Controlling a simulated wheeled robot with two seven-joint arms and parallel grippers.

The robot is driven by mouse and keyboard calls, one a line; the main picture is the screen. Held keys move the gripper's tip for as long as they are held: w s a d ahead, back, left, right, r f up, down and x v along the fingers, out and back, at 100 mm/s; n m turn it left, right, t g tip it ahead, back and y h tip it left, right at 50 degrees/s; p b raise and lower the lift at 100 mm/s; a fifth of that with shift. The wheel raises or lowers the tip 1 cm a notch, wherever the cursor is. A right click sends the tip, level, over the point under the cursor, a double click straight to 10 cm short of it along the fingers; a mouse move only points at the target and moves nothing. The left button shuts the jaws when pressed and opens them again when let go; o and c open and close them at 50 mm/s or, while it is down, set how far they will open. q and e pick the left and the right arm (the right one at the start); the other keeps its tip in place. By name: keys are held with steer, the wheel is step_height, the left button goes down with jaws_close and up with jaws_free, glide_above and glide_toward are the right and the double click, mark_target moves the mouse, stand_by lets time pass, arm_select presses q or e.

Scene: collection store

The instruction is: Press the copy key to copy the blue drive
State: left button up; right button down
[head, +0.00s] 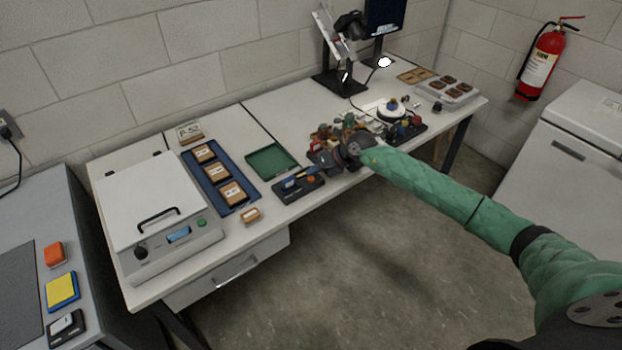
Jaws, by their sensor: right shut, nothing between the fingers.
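A small dark copying device (291,196) lies on the white table, near its front edge. A blue drive (289,184) sits on its left part. An orange key (311,179) shows on its right part. My right gripper (312,170) reaches in from the right on a green-sleeved arm. It is shut and empty, with its tips just above and behind the orange key. I cannot tell whether the tips touch the device. My left gripper is not in view.
A green tray (271,161) lies behind the device. A blue tray with several labelled boxes (204,153) and a lidded white machine (152,206) stand to the left. A cluster of small coloured objects (326,132) sits behind my gripper. The floor in front is clear.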

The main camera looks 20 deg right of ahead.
mark_target(314, 179)
steer(key=shift+f, duration=0.1)
steer(key=shift+f, duration=0.3)
steer(key=shift+f+b, duration=0.5)
steer(key=shift+b, duration=0.05)
stand_by(0.9)
steer(key=shift+r, duration=0.2)
steer(key=shift+r+p, duration=0.5)
steer(key=shift+r, duration=0.25)
steer(key=shift+r, duration=0.1)
steer(key=shift+r+p, duration=1.25)
steer(key=shift+r, duration=1.15)
